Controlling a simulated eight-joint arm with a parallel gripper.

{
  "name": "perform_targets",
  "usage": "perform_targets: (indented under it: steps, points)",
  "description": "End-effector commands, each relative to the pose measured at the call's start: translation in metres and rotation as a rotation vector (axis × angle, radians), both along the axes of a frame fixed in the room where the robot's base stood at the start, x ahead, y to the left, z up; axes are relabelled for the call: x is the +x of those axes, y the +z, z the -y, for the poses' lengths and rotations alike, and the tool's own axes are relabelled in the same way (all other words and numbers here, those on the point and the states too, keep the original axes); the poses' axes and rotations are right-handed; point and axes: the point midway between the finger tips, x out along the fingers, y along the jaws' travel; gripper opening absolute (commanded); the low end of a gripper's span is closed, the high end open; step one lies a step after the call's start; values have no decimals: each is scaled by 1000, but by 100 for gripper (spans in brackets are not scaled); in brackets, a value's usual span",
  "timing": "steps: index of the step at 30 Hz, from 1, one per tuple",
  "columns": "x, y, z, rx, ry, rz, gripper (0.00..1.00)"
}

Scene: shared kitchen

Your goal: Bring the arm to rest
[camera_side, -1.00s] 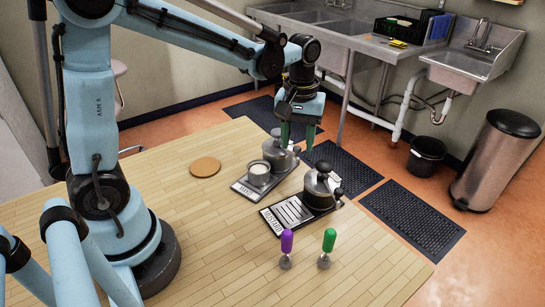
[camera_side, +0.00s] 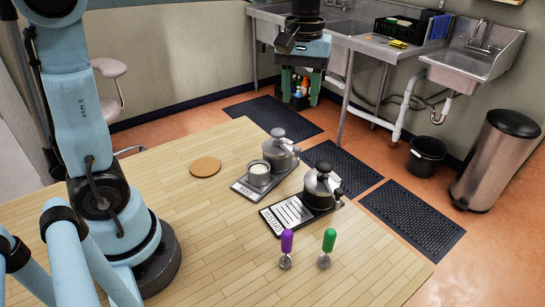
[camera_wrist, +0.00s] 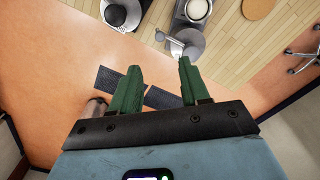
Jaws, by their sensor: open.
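My gripper (camera_side: 301,99) hangs in the air beyond the far edge of the wooden table, in front of the sink counter in the side view. Its two green fingers are apart with nothing between them. The wrist view also shows the open gripper (camera_wrist: 157,80), with bare floor and dark mats past the fingertips. The upper part of my arm leaves the top of the side view, so its full pose is hidden.
Sinks (camera_side: 340,28) stand behind.

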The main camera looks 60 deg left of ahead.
Motion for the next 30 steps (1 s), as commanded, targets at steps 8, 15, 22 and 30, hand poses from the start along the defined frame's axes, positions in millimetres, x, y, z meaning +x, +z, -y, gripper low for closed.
perform_targets:
  steps: [8,15,22,30]
  points:
    - [-1,0,0,0,-3,3,46]
    - [-20,-6,3,10,-124,110,46]
    - [-54,-26,7,59,-346,308,46]
    - [-85,-58,10,158,-577,512,46]
